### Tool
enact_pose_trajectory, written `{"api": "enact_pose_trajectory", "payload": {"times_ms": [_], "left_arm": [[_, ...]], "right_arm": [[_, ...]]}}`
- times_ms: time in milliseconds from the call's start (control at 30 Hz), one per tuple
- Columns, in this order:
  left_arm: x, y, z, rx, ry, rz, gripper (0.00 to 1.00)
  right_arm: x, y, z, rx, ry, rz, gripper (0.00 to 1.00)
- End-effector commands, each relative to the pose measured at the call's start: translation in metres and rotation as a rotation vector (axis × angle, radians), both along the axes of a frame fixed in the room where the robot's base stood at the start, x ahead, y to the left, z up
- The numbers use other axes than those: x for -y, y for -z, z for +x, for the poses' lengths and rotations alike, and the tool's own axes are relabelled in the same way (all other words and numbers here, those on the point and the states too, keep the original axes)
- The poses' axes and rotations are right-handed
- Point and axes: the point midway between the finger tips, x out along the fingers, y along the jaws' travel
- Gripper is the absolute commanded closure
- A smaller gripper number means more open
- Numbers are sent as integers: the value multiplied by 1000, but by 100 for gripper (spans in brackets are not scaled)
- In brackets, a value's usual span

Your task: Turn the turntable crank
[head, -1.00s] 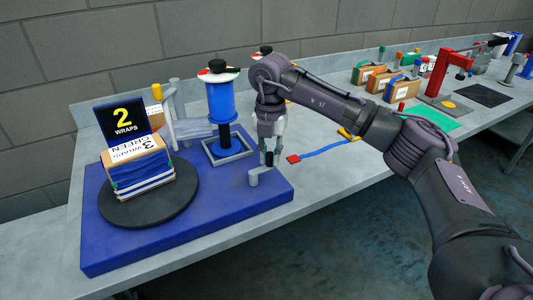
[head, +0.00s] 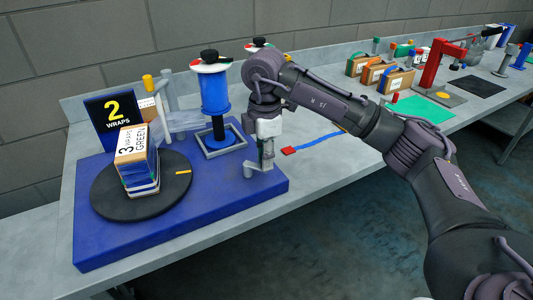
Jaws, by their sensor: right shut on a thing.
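The turntable (head: 110,203) is a dark round disc on a blue base (head: 230,200). A stack of boxes (head: 138,165) labelled "3 wraps green" with blue and white bands sits on it, and an orange mark (head: 183,172) shows on the disc. The grey crank (head: 250,170) is at the base's right end. My right gripper (head: 267,160) points down and is shut on the crank's handle, which its fingers mostly hide. My left gripper is not in view.
A blue film roll (head: 215,95) stands on a post behind the crank, with film stretching left. A sign reading "2 wraps" (head: 117,110) stands behind the turntable. Boxes (head: 380,76) and a red press (head: 440,68) stand farther right.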

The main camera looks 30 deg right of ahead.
Motion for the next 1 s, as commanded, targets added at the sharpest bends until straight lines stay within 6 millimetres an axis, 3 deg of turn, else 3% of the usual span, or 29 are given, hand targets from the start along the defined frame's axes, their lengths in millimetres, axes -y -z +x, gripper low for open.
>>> {"api": "enact_pose_trajectory", "payload": {"times_ms": [267,700,1000], "left_arm": [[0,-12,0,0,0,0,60],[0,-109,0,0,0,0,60],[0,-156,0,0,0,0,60]], "right_arm": [[-12,-3,-7,-4,258,1,100],[-28,-10,-13,-12,597,2,100],[-34,-6,-12,-7,727,1,100]]}}
